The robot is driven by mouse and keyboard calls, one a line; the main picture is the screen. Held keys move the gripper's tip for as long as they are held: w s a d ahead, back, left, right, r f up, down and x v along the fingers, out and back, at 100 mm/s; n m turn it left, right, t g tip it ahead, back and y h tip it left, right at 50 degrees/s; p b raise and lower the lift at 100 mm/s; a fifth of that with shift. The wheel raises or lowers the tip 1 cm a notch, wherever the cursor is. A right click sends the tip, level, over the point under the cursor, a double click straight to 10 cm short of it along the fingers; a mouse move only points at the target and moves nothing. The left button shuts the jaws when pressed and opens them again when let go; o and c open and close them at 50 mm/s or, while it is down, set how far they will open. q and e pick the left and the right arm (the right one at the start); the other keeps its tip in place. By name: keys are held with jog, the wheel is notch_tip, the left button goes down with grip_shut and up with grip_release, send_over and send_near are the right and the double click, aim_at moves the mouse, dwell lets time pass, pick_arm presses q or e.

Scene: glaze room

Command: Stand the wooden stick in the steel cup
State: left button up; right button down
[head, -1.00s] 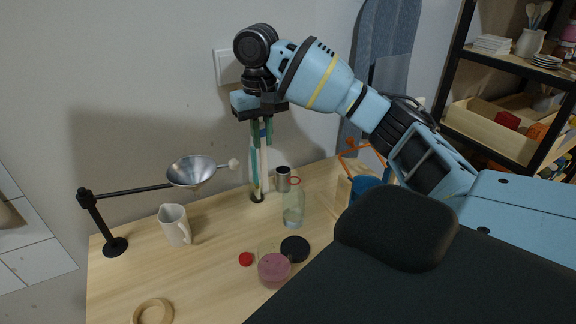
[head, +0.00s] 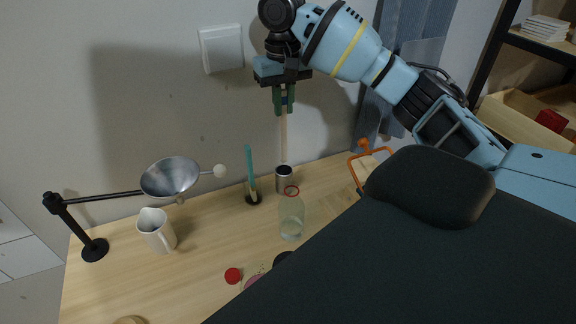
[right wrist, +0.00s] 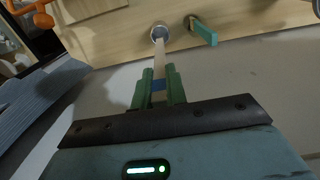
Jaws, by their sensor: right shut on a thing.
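My right gripper (head: 284,108) is shut on the wooden stick (head: 284,138), which hangs nearly upright with a blue band between the green fingers. The steel cup (head: 284,183) stands on the table near the wall, directly below the stick. The stick's lower end is at the cup's mouth in the head view; I cannot tell whether it is just above or inside. In the right wrist view the stick (right wrist: 159,60) points at the cup's opening (right wrist: 159,31), overlapping it. My left gripper is not in view.
A teal stick (head: 250,168) stands in a dark round holder (head: 254,199) left of the cup. A clear bottle (head: 291,218) with a red rim stands in front. A metal funnel (head: 170,178) on a stand and a white pitcher (head: 157,230) are left. An orange frame (head: 356,160) is right.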

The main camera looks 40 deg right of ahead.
aim_at(284, 140)
jog(key=shift+s+a+f, duration=0.1)
jog(key=shift+a+f, duration=0.05)
jog(key=shift+f, duration=4.85)
jog(key=c, duration=1.4)
grip_release()
notch_tip(284, 140, up, 12)
jog(key=shift+r, duration=0.1)
